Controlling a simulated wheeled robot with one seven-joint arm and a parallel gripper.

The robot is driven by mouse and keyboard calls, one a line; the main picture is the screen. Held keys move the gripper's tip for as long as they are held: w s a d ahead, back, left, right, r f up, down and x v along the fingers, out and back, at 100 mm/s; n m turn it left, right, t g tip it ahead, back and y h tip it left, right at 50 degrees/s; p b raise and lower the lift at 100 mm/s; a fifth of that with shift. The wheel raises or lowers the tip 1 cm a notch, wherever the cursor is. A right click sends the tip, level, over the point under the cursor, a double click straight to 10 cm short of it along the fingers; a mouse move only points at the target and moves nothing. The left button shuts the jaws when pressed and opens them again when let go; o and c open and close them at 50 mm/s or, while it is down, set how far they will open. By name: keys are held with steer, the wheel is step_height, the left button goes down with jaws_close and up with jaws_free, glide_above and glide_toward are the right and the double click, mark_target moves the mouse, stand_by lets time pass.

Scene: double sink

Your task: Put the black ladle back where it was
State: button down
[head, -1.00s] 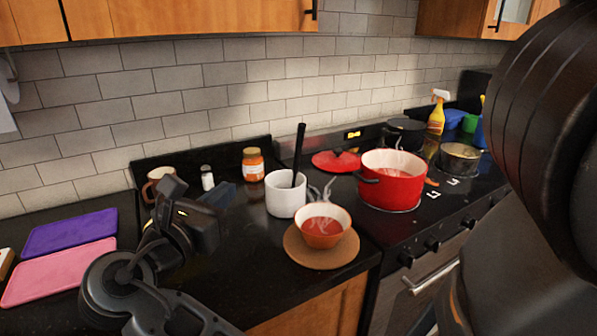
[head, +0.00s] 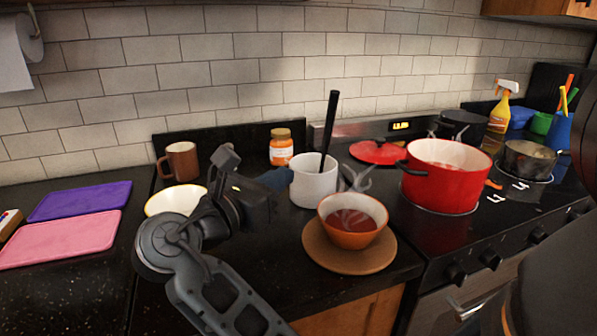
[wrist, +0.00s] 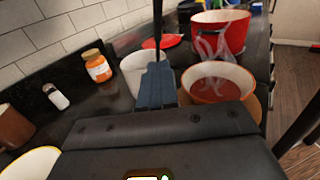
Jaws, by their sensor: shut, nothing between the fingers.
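The black ladle (head: 330,122) stands in a white cup (head: 314,182), its handle leaning slightly right and its lower end hidden inside. In the wrist view the black handle (wrist: 157,22) rises behind my fingers, with the white cup (wrist: 133,72) partly hidden by them. My gripper (head: 280,178) is shut and empty, its dark blue fingertips just left of the cup in the head view. The fingertips (wrist: 156,85) also show in the wrist view. I cannot tell whether they touch the cup.
A steaming bowl of red soup (head: 352,225) sits on a round brown board (head: 350,262). A red pot (head: 447,175) is on the stove. A jar (head: 281,147), a brown mug (head: 181,161), a yellow-rimmed bowl (head: 172,200) and two cutting boards (head: 60,237) stand left.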

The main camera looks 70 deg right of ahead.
mark_target(325, 151)
steer(key=x, duration=1.3)
steer(key=p, duration=0.1)
steer(key=d+p, duration=0.1)
steer(key=shift+s+d+r+p, duration=0.1)
steer(key=shift+s+r+p, duration=0.1)
steer(key=shift+p, duration=0.15)
steer(key=shift+s+d+p, duration=0.1)
steer(key=shift+d+p, duration=0.15)
steer(key=shift+p, duration=0.1)
steer(key=shift+d+f, duration=0.2)
